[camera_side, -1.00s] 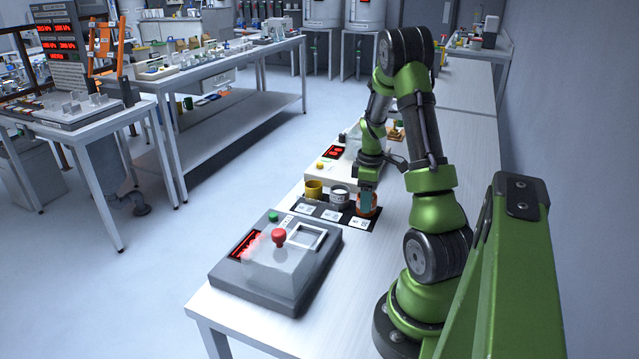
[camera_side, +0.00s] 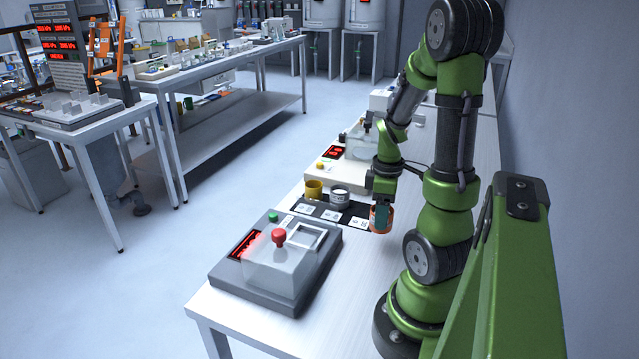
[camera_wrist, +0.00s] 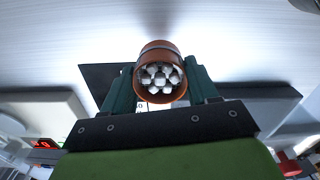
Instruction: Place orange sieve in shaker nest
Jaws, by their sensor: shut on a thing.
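The orange sieve (camera_side: 381,219) is held by my gripper (camera_side: 382,208) at the right end of the black mat. In the wrist view the orange sieve (camera_wrist: 160,55) sits between the two green fingers of my gripper (camera_wrist: 161,85), with several pale lumps inside it. A grey machine with a clear cover (camera_side: 280,262) stands at the front of the bench. It has a square white frame (camera_side: 306,236) on top, a red knob and a green button. I cannot tell for sure whether this frame is the shaker nest.
A yellow cup (camera_side: 314,189) and a white-grey cup (camera_side: 340,197) stand on the black mat (camera_side: 357,223) with white labels. Behind them is a pale machine (camera_side: 326,172) with a red display. The bench front right of the grey machine is bare.

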